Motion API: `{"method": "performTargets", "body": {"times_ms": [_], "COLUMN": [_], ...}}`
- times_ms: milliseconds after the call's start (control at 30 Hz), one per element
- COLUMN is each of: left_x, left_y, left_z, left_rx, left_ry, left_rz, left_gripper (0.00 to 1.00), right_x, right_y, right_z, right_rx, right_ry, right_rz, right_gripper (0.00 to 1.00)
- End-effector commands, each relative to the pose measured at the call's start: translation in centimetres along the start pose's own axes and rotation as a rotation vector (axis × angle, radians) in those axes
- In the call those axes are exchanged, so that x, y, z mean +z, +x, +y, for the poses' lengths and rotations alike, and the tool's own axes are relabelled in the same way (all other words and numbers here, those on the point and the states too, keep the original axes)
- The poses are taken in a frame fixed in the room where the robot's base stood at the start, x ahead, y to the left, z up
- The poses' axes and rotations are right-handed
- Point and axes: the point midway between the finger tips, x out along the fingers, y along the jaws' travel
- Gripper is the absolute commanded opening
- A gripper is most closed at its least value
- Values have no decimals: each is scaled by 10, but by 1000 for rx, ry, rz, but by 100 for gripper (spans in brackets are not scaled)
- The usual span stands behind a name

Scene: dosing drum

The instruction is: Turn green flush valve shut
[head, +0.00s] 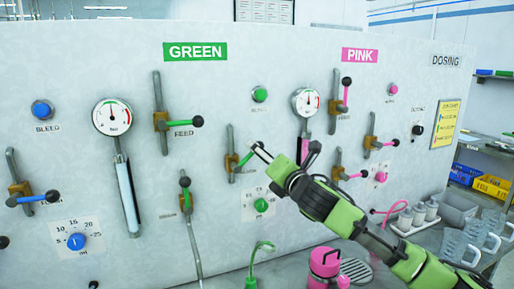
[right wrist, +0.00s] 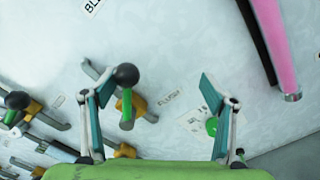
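The green flush valve (head: 236,168) is on the panel below the GREEN sign, with a brass body on a grey pipe. Its green lever slants up and right in the head view, its end partly covered by my right gripper (head: 286,153). In the right wrist view the green lever (right wrist: 127,104) ends in a black ball knob (right wrist: 126,75), beside the FLUSH label (right wrist: 170,98). My right gripper (right wrist: 155,86) is open there. The knob appears between its fingers, close to the left finger; I cannot tell whether they touch. My left gripper is not in view.
The green feed valve (head: 161,121) and a gauge (head: 112,117) are left of the flush valve. A green dial (head: 261,205) is below it. Pink valves (head: 370,143) are to the right. A pink container (head: 324,262) and clear jugs (head: 457,247) stand below the panel.

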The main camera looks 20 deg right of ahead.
Motion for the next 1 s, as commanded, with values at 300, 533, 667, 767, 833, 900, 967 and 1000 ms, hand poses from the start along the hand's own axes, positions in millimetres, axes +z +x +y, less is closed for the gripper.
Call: {"method": "performTargets", "body": {"times_ms": [300, 533, 667, 767, 833, 900, 967, 1000], "left_x": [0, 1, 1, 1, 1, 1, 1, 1], "left_y": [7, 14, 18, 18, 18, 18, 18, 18], "left_z": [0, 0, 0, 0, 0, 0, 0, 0], "left_rx": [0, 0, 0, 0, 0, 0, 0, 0], "left_ry": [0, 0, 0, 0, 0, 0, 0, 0], "left_rz": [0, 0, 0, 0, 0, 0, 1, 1], "left_gripper": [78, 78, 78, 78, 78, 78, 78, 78], "right_x": [-7, -16, -21, -23, -22, -22, -22, -22], "right_y": [0, 0, 0, 0, 0, 0, 0, 0], "right_z": [-14, -23, -29, -30, -30, -30, -30, -30], "right_rx": [0, -1, 0, 1, 1, 1, 1, 1], "right_ry": [-1, 0, -1, -1, -1, -1, -1, -1], "right_rz": [0, 0, 0, 1, 1, 1, 1, 1], "right_gripper": [78, 78, 78, 78, 78, 78, 78, 78]}}
